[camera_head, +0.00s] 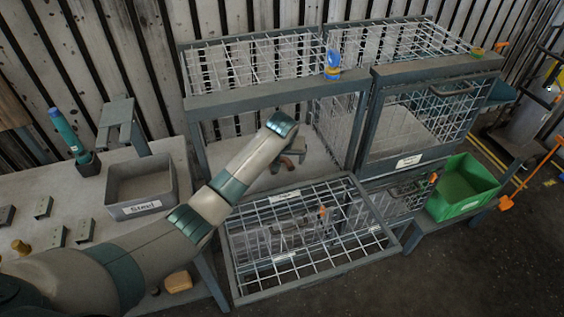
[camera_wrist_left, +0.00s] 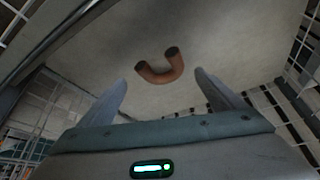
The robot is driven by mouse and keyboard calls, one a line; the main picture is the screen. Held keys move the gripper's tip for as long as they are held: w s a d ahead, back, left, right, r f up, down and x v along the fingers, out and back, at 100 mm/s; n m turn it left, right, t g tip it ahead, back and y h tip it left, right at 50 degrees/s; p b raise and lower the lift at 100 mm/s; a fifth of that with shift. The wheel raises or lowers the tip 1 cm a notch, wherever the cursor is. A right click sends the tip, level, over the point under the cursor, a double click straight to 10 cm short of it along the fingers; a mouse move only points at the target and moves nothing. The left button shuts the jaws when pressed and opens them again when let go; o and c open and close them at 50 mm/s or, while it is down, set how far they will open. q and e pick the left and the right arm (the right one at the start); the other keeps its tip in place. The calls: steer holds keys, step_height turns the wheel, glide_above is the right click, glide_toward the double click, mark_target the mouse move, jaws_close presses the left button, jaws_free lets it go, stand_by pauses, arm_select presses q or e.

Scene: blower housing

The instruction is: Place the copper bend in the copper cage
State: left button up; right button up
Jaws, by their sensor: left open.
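The copper bend (camera_wrist_left: 160,72) is a brown U-shaped pipe. It lies on the pale floor of the open left cage compartment (camera_head: 276,104), apart from the fingers, with mesh walls on both sides in the left wrist view. In the head view the bend (camera_head: 287,164) shows small beneath my left gripper (camera_head: 296,150). My left gripper reaches into the compartment and is open and empty; in the left wrist view its fingers (camera_wrist_left: 160,92) stand apart on either side of and short of the bend. The compartment's label is too small to read. My right gripper is not in view.
The cage's mesh door (camera_head: 305,262) hangs folded down in front. A closed compartment (camera_head: 420,120) stands to its right. A grey bin labelled Steel (camera_head: 140,190) and several small brackets are on the left table (camera_head: 60,195). A green crate (camera_head: 462,187) is at the right.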

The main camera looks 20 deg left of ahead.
arm_select(q)
steer(key=shift+b+v, duration=0.4)
steer(key=shift+v, duration=1.35)
